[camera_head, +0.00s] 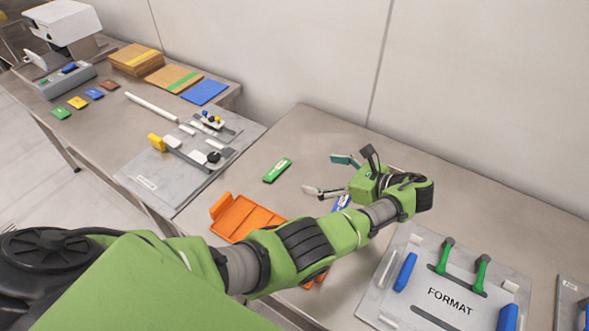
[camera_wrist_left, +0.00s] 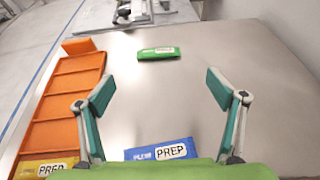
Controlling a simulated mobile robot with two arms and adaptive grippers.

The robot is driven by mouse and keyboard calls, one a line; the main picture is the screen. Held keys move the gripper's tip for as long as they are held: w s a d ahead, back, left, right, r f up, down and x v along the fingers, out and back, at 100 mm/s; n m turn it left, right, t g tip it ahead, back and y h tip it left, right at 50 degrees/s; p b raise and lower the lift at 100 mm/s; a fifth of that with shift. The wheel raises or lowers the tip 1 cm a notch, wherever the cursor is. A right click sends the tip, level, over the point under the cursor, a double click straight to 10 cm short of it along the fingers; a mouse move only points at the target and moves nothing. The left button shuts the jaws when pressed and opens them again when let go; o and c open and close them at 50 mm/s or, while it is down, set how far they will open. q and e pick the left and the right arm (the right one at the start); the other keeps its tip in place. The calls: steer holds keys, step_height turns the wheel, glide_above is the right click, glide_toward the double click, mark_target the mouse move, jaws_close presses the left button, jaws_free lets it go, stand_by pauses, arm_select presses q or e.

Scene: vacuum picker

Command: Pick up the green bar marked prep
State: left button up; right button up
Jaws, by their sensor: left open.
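The green bar marked prep (camera_head: 277,170) lies flat on the metal table, left of my left gripper in the head view. My left gripper (camera_head: 328,175) is open and empty. Its two fingers (camera_wrist_left: 160,92) stand wide apart in the left wrist view, with bare table between them and the bar beyond. My right gripper does not show in either view.
A blue PREP bar (camera_wrist_left: 161,150) lies close below the left gripper. An orange tray (camera_head: 240,217) stands beside it, with a yellow bar (camera_wrist_left: 45,168) at its near end. A FORMAT plate with green handles (camera_head: 448,300) lies right. A grey fixture plate (camera_head: 150,178) lies left.

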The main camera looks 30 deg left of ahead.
arm_select(q)
glide_toward(281, 170)
steer(key=shift+w+a+r+p, duration=0.15)
steer(key=shift+a+p, duration=0.05)
steer(key=shift+a, duration=0.3)
steer(key=shift+w+a+r+p, duration=0.15)
steer(key=shift+w+a+r, duration=0.05)
steer(key=shift+a, duration=0.3)
steer(key=shift+a+f, duration=0.25)
steer(key=shift+a, duration=0.1)
steer(key=shift+a+f, duration=0.25)
steer(key=a+f, duration=0.2)
steer(key=a, duration=0.1)
steer(key=shift+a+f, duration=0.3)
steer(key=shift+f, duration=0.05)
steer(key=shift+w+a, duration=0.1)
steer(key=shift+a, duration=0.05)
steer(key=c, duration=1.1)
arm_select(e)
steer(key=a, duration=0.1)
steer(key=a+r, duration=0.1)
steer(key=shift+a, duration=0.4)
